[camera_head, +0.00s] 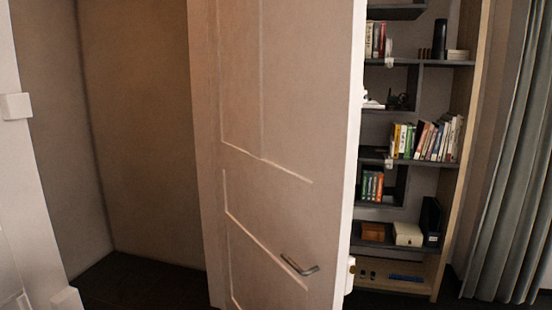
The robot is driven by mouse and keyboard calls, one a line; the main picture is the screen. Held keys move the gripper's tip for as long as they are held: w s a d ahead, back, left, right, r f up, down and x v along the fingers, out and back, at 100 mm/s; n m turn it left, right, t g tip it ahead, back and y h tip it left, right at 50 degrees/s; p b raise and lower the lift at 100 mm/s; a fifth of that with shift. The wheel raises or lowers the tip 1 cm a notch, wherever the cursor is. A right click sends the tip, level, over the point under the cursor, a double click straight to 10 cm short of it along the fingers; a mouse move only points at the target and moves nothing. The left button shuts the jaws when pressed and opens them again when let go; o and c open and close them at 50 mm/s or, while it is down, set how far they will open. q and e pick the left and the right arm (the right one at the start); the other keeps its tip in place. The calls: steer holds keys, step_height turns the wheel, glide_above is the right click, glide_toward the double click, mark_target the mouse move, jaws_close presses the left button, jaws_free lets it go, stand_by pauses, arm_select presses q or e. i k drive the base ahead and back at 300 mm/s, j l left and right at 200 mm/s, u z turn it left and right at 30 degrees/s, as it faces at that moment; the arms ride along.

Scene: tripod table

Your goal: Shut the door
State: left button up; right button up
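A pale panelled door (285,90) stands open in the middle of the head view. Its free edge faces right, and a metal lever handle (300,266) sits low on its face near that edge. A white door frame (30,180) shows at the far left, with the open doorway between it and the door. Neither of my grippers is in view. The bottom of the door is cut off by the picture edge.
A bookshelf (460,150) with books (425,140) and boxes stands behind the door at right. A grey curtain (510,170) hangs at the far right. Dark floor (140,280) shows clear in the doorway.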

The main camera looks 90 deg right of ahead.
mark_target(288, 92)
steer(key=k+l+z, duration=0.15)
steer(key=l+z, duration=0.15)
steer(key=k+l+z, duration=0.15)
steer(key=l+z, duration=0.15)
steer(key=k+l+z, duration=0.1)
steer(key=l+z, duration=0.5)
steer(key=l, duration=0.55)
steer(key=i+l, duration=0.15)
steer(key=l, duration=0.45)
steer(key=l+z, duration=0.1)
steer(key=l, duration=0.45)
steer(key=i+l, duration=0.15)
steer(key=l, duration=0.45)
